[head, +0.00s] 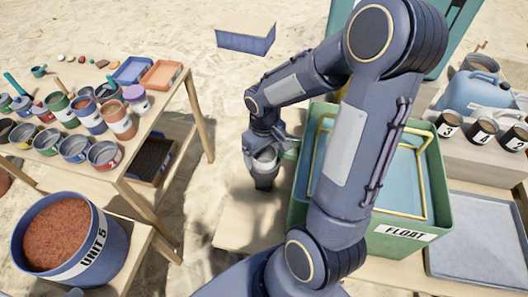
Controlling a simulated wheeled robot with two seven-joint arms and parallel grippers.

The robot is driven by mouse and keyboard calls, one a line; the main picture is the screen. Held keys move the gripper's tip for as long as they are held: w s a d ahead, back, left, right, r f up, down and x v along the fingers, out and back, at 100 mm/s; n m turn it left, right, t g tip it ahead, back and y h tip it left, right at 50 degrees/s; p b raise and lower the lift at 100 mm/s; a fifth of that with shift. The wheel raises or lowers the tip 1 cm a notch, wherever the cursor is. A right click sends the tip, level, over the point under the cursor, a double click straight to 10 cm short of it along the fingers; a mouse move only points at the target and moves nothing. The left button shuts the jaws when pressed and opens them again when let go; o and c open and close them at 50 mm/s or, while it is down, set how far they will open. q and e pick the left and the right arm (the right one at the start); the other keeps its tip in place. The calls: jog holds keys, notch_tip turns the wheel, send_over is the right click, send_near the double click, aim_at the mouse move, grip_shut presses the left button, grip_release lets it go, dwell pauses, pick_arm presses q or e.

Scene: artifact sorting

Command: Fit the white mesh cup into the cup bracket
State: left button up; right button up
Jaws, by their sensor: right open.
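A pale, whitish cup (264,161) shows just below my right gripper, left of the green tub marked FLOAT. A dark, cup-shaped body (264,182) shows directly under it; I cannot tell whether this is part of the cup, a holder around it, or a shadowed side. My right gripper (263,150) points down at the cup's top and is open. Its fingertips are small and partly merged with the cup. My left gripper is out of view.
The green FLOAT tub (434,190) holds blue water and a yellow frame, partly hidden by my right arm. A grey tray (480,235) lies at right. Several paint tins crowd the left table (165,100). A blue UNIT 5 bucket (98,250) stands at lower left.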

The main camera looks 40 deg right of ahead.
notch_tip(320, 180, up, 8)
jog(key=shift+f+p, duration=0.25)
jog(key=shift+p, duration=0.05)
jog(key=shift+s+a, duration=0.1)
dwell(0.5)
